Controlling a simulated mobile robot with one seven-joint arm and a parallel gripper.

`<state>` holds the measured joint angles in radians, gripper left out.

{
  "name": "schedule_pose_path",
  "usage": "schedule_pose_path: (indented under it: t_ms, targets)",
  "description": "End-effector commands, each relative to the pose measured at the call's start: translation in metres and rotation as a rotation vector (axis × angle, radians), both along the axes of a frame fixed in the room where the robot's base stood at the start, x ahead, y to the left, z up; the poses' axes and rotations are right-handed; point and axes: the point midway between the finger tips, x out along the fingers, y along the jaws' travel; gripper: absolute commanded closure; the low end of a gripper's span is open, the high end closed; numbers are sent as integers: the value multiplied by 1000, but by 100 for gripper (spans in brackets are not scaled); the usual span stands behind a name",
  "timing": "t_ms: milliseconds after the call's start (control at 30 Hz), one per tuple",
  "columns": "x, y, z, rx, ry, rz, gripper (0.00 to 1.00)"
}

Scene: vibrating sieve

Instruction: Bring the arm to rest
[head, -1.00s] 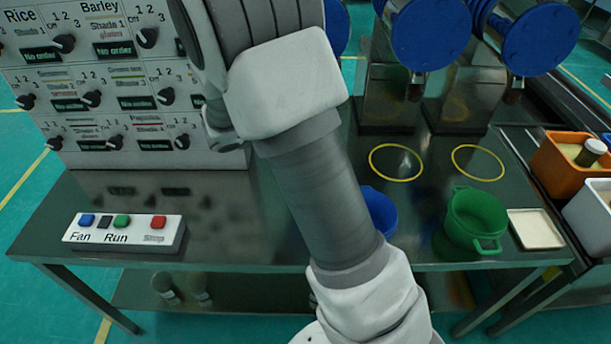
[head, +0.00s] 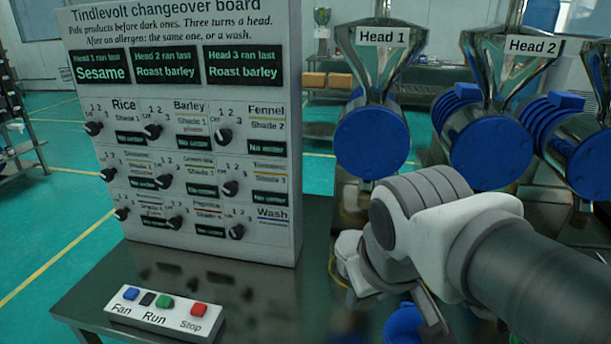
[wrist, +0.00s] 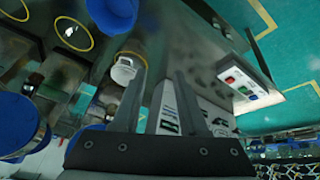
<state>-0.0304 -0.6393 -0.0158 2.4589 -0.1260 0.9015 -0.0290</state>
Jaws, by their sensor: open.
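My arm reaches in from the lower right of the head view, its elbow in front of the sieve heads. My gripper (wrist: 160,78) shows in the wrist view with its two dark fingers apart and nothing between them. In the head view the hand points down over the metal table (head: 275,318), largely hidden behind the arm. A blue container (head: 403,326) shows partly beneath it.
The changeover board (head: 190,130) with several knobs stands at the table's back left. The button box (head: 160,312) lies in front of it. Sieve heads with blue round covers (head: 372,143) stand behind my arm.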

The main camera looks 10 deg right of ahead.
Motion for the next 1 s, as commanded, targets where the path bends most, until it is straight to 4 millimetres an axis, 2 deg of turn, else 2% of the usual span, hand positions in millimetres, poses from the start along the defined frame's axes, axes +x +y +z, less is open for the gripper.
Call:
schedule_pose_path:
  t_ms: [200, 567, 667, 900, 1000]
  targets:
    - [-16, 17, 7, 118, -68, -67, 58]
    - [-17, 19, 8, 128, -71, -72, 58]
    - [-17, 18, 17, 128, -71, -71, 58]
    - [-17, 18, 55, 127, -71, -70, 58]
    - [-17, 18, 59, 127, -71, -70, 58]
